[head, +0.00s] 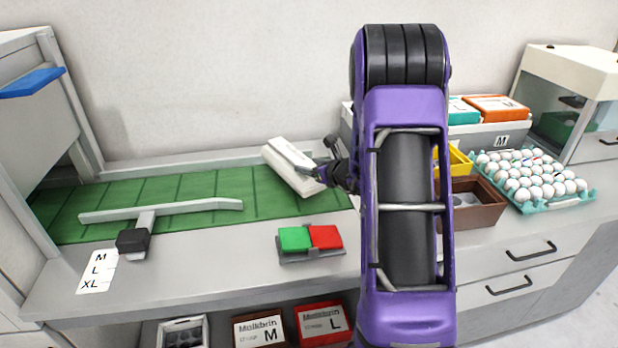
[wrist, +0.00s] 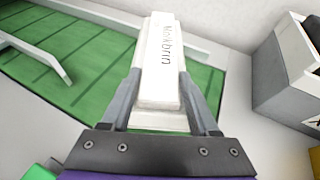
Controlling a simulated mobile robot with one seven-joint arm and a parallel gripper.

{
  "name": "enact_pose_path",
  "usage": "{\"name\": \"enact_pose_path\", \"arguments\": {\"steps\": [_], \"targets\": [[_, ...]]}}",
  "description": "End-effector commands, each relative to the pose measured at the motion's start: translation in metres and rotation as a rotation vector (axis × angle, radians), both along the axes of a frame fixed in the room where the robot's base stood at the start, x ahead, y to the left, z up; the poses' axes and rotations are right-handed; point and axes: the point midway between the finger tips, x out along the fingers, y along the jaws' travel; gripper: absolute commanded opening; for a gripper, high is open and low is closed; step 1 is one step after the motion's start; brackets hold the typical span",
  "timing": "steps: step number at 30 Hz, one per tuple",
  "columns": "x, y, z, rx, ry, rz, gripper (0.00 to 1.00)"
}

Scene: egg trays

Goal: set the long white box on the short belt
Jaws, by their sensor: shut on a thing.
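The long white box (head: 290,166), printed with dark lettering, is at the right end of the green belt (head: 180,192) in the head view. My gripper (head: 318,172) is shut on its near end. In the wrist view the box (wrist: 160,70) stretches away between the two fingers of my gripper (wrist: 160,112), and the belt (wrist: 75,55) lies below and to its left. I cannot tell whether the box touches the belt or hangs just above it. My arm hides part of the counter to the right.
A pale guide bar (head: 165,211) crosses the belt. A red and green button panel (head: 310,240) sits on the front counter.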

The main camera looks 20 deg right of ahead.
Motion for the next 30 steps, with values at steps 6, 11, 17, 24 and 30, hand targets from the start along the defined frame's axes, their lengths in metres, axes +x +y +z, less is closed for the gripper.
{"name": "enact_pose_path", "arguments": {"steps": [6,11,17,24,30], "targets": [[0.001,0.0,-0.023,0.002,-0.003,0.001,0.0],[0.001,0.0,-0.035,0.0,-0.006,0.002,0.0],[0.0,0.0,-0.037,-0.001,0.001,0.0,0.7],[0.0,0.0,-0.037,-0.001,0.001,0.0,0.91],[-0.002,0.0,-0.036,-0.001,0.0,0.0,0.91]]}}
